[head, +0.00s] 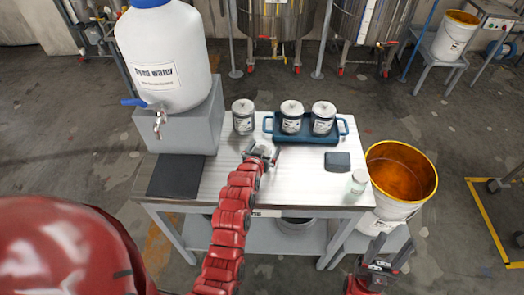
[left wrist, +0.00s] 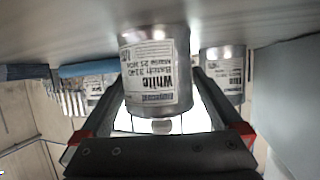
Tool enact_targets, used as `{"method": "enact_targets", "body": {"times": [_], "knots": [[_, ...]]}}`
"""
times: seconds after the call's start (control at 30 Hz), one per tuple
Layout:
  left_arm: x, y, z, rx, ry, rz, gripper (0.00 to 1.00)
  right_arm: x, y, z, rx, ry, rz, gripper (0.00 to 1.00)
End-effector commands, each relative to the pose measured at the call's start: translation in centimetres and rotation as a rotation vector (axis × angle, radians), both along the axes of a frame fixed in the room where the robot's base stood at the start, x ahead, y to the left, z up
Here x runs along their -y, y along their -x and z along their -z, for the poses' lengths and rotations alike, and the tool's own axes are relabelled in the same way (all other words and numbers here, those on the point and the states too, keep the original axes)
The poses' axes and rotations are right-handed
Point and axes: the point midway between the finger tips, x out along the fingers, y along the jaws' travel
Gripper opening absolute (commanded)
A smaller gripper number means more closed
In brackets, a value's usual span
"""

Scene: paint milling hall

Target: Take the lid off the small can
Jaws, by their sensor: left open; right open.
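A small can labelled "White" (left wrist: 150,75) appears upside down in the left wrist view, with its knobbed lid (left wrist: 162,126) toward the bottom of the picture. In the head view, a pale round top (head: 265,149) shows at my left gripper, mostly hidden by it. My left gripper (head: 263,154) is open, with its fingers on either side of the can in the wrist view (left wrist: 160,90). I cannot tell whether they touch it. The lid appears to be on the can. My right gripper (head: 391,249) is open and empty, low beside the table's front right.
Behind stand a lidded can (head: 243,117) and a blue tray (head: 305,138) holding two cans (head: 292,117) (head: 323,119). A water container (head: 165,60) is left. A small jar (head: 357,183), dark pad (head: 338,162) and orange-lined bucket (head: 400,172) are right.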

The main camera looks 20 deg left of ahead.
Motion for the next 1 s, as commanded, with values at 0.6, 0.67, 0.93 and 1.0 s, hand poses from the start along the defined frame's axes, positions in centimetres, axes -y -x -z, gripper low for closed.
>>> {"method": "enact_targets", "body": {"times": [0.6,0.67,0.93,1.0], "knots": [[-0.01,-0.91,0.44,0.001,0.0,0.0,0.77,0.01,0.0,-0.29,0.0,0.0,0.0,0.5],[-0.01,-0.91,0.45,0.001,0.0,0.0,0.66,0.01,0.0,-0.29,0.0,0.0,0.0,0.5],[0.0,-0.9,0.46,0.0,0.0,0.0,0.18,0.01,0.0,-0.3,0.0,0.0,0.0,0.5],[0.0,-0.9,0.46,0.0,0.0,0.0,0.18,0.01,-0.15,-0.29,-0.003,-0.001,0.001,0.4]]}}
